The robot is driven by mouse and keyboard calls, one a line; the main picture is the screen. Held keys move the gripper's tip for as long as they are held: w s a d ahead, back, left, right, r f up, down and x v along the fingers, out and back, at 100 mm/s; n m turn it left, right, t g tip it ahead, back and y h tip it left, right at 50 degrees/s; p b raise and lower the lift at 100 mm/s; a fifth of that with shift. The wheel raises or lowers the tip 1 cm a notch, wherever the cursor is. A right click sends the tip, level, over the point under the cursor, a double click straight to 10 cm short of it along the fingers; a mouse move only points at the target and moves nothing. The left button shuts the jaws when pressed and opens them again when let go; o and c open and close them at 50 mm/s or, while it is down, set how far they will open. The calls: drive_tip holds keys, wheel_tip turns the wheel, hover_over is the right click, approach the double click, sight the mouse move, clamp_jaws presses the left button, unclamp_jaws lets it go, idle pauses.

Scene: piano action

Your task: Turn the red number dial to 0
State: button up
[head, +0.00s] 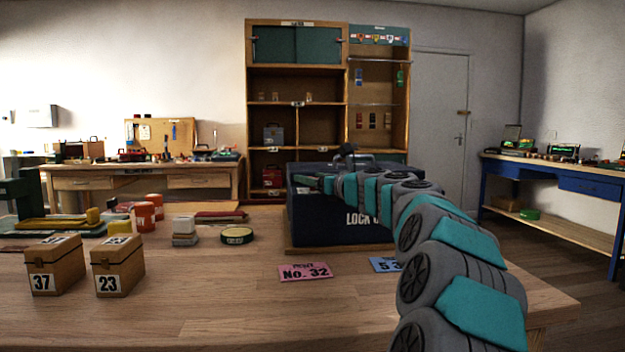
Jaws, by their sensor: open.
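I cannot make out a red number dial; any dial on the front of the dark blue box may be behind my arm. The dark blue box (320,222), with white letters reading "LOCK" and partly covered, stands on the wooden table. My gripper (308,181) is small in view, at the upper left part of the box and in front of it as seen from here. It appears empty and open. I cannot tell whether it touches the box.
A pink card "No. 32" (305,272) and a partly hidden blue card (384,265) lie before the box. Wooden blocks 37 (42,283) and 23 (110,284), orange-red cylinders (144,217) and a round green tin (237,236) stand left. The front middle table is clear.

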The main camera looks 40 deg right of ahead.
clamp_jaws()
idle(0.4)
drive_tip(key=shift+a+p, duration=0.1)
drive_tip(key=shift+p, duration=0.35)
